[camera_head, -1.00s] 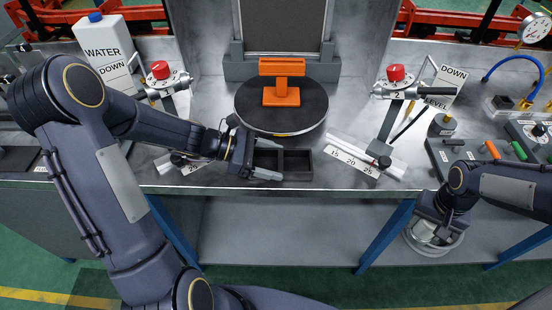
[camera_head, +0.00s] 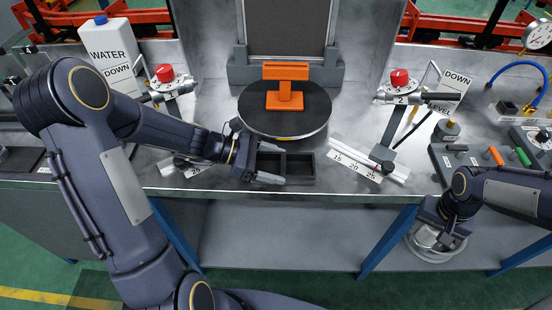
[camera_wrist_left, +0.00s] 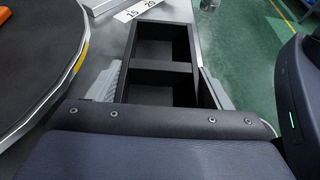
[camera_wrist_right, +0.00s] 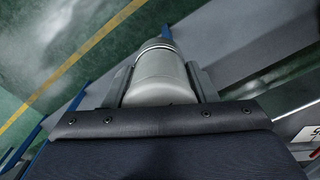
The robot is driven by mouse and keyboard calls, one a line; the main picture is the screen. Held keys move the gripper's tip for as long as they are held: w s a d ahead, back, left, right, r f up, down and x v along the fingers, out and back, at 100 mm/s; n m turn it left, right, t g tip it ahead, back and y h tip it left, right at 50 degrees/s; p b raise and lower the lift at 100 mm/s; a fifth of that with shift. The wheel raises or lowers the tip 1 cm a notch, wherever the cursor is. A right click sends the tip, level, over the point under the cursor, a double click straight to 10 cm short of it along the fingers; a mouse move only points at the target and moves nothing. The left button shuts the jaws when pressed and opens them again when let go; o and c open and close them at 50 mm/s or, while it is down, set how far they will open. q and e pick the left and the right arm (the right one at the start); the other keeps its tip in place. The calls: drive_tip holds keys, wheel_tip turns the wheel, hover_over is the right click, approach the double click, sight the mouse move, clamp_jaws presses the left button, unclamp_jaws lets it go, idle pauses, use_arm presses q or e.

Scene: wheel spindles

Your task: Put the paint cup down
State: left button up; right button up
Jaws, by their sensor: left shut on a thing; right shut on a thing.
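A pale grey, rounded cup (camera_wrist_right: 160,82) sits between the fingers of my right gripper (camera_wrist_right: 162,92), which is shut on it. In the head view my right gripper (camera_head: 443,222) holds the cup (camera_head: 425,238) low in front of the bench edge. A wide pale round rim shows below it; what it belongs to is unclear. My left gripper (camera_head: 268,163) is shut on a black two-compartment tray (camera_head: 287,168), one finger along each side. In the left wrist view the tray (camera_wrist_left: 160,65) looks empty.
A black round turntable (camera_head: 310,115) bears an orange part (camera_head: 285,90) behind the tray. Red-knobbed units (camera_head: 165,73) stand on both sides. Open floor lies in front of the bench.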

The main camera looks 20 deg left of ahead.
drive_tip(key=w+a+r+m, duration=0.35)
drive_tip(key=a+r, duration=0.55)
drive_tip(key=a, duration=0.4)
wheel_tip(320, 180, up, 9)
drive_tip(key=n, duration=1.8)
hover_over(299, 172)
wheel_tip(299, 172, down, 9)
drive_tip(key=shift+f, duration=0.1)
drive_tip(key=shift+f, duration=0.1)
